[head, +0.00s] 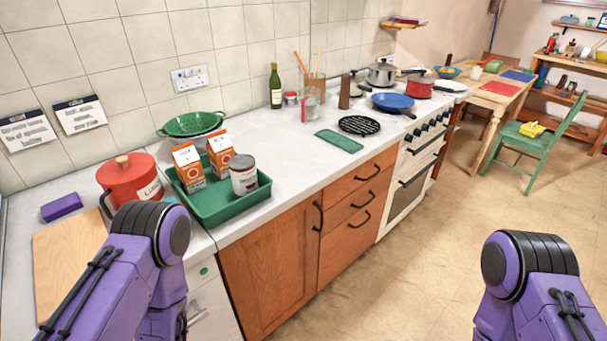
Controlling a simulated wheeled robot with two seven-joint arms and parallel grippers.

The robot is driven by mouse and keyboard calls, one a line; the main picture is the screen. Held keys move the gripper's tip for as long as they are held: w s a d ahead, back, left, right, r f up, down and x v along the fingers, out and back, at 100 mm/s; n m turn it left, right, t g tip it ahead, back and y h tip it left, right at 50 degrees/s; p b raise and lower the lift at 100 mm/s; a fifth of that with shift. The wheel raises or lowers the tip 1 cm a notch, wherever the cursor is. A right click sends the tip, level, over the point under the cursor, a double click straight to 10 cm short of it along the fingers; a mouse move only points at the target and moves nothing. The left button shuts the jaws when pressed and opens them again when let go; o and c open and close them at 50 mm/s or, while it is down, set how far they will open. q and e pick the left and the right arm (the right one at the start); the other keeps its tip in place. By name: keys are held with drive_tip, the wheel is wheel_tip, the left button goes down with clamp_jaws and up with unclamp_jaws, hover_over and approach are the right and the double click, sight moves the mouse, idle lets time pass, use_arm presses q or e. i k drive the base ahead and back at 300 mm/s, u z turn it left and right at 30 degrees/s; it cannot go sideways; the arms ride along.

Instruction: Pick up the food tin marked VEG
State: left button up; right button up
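A food tin (243,174) with a pale label and a dark top stands upright in the green tray (227,211) on the near worktop. Its label carries small lettering that I cannot read for certain, so I cannot tell whether it says VEG. No other food tin is clearly visible. My two purple arms come in at the bottom left and bottom right. Both of my grippers are out of view.
Two orange-and-white cartons (188,167) share the tray with the tin. A red lidded pot (130,181) stands left of it, and a green colander (190,124) behind. A wooden board (62,262) lies at the left.

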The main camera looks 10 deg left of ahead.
sight(242, 169)
drive_tip(key=z, duration=0.95)
drive_tip(key=i, duration=1.25)
drive_tip(key=z, duration=1.65)
drive_tip(key=i, duration=0.65)
drive_tip(key=u, duration=4.35)
drive_tip(key=i, duration=0.4)
drive_tip(key=z, duration=0.05)
